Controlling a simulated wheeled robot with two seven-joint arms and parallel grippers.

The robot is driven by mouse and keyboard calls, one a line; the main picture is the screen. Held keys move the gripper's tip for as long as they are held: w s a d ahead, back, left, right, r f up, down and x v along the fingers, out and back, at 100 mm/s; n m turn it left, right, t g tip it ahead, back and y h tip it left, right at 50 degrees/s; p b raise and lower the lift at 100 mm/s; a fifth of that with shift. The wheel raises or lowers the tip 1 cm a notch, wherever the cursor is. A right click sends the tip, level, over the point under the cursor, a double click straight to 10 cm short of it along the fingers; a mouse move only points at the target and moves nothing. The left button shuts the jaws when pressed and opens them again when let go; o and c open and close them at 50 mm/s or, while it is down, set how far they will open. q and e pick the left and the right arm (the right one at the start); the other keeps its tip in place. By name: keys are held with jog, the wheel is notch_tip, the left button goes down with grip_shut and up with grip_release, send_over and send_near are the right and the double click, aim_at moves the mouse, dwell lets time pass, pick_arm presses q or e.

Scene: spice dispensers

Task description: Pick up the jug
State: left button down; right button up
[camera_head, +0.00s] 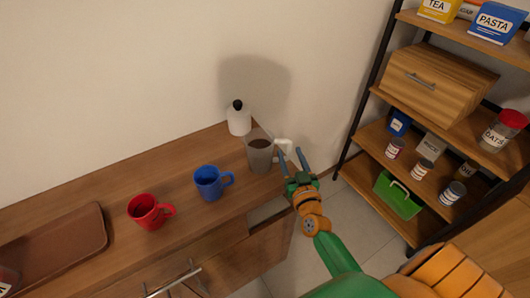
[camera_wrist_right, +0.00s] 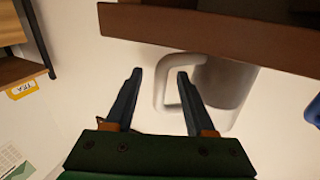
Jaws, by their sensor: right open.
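The jug (camera_head: 259,155) is a grey see-through pitcher with dark contents and a white handle (camera_head: 283,146) on its right side. It stands upright near the right end of the wooden counter. My right gripper (camera_head: 290,153) is open and empty at the handle, with its fingers pointing at it. In the right wrist view the jug (camera_wrist_right: 228,92) is partly hidden behind a brown edge and one finger. The handle's outer bar shows between the fingers of the right gripper (camera_wrist_right: 160,73); I cannot tell whether they touch it. My left gripper is not in view.
A white bottle with a black cap (camera_head: 239,119) stands just behind the jug. A blue mug (camera_head: 210,183), a red mug (camera_head: 146,211) and a brown tray (camera_head: 95,226) are to its left. An open drawer (camera_head: 262,246) juts out below. Shelves (camera_head: 468,120) stand at right.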

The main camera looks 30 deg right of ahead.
jog(key=shift+w+d+f, duration=0.2)
jog(key=shift+w, duration=0.55)
jog(key=shift+s+r, duration=0.1)
jog(key=shift+s, duration=0.05)
grip_shut()
dwell(0.6)
